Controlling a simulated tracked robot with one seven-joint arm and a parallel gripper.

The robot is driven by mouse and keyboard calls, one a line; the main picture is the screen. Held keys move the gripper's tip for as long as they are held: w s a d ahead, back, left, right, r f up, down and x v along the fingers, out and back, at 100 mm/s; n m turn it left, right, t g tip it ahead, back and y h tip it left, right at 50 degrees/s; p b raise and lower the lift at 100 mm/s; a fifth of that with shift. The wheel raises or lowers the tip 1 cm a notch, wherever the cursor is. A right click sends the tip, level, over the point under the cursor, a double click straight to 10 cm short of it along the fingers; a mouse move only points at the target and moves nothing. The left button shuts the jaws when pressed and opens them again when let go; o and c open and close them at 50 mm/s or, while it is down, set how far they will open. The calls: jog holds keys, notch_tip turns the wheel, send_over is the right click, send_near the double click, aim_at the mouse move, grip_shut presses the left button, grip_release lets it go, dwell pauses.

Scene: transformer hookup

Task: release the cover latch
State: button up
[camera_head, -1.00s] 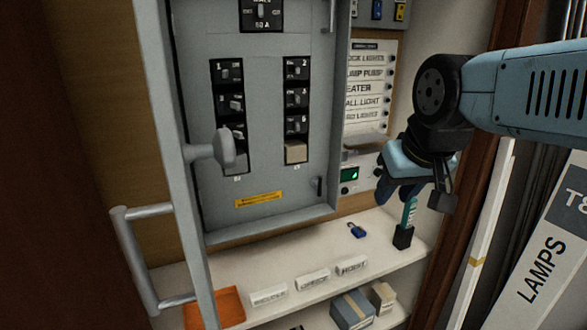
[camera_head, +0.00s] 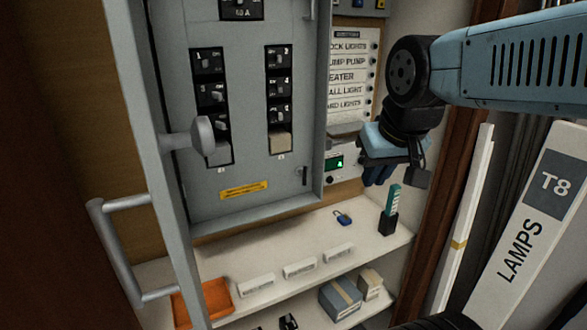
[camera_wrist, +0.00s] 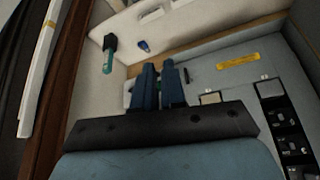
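The grey panel cover (camera_head: 245,150) carries two columns of black breakers and a yellow label (camera_head: 244,190). A small dark latch (camera_head: 304,176) sits at its lower right edge, and another latch-like piece (camera_head: 310,9) shows at its upper right edge. My gripper (camera_head: 378,176) hangs right of the cover, apart from the lower latch. A small dark piece (camera_wrist: 187,75), probably the lower latch, shows just beside the right finger.
A grey frame with a round knob (camera_head: 202,136) and handle stands at the left. The shelf (camera_head: 280,240) holds a blue padlock (camera_head: 343,217), a teal-handled item (camera_head: 391,209), white label blocks and an orange tray (camera_head: 204,302). A lamps box (camera_head: 530,235) leans at the right.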

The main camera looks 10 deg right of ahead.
aim_at(305, 171)
jog(key=shift+g+h, duration=0.4)
jog(key=shift+g, duration=0.2)
jog(key=w, duration=0.2)
jog(key=w+a, duration=0.1)
jog(key=w, duration=0.3)
jog(key=shift+w+a, duration=0.25)
jog(key=shift+w, duration=0.15)
grip_shut()
jog(key=w+a+f+h, duration=0.2)
jog(key=w+a, duration=0.6)
jog(key=w+a+f+h, duration=0.1)
jog(key=w+a+h, duration=0.1)
jog(key=w+a, duration=0.5)
jog(key=shift+w+a+f+t+h, duration=0.3)
jog(key=shift+w+a+f+t, duration=0.1)
jog(key=shift+w, duration=0.3)
jog(key=shift+d, duration=0.1)
jog(key=w+d+f, duration=0.4)
jog(key=d+f, duration=0.4)
jog(key=shift+w+d, duration=0.15)
jog(key=shift+w, duration=0.1)
jog(key=shift+r, duration=0.1)
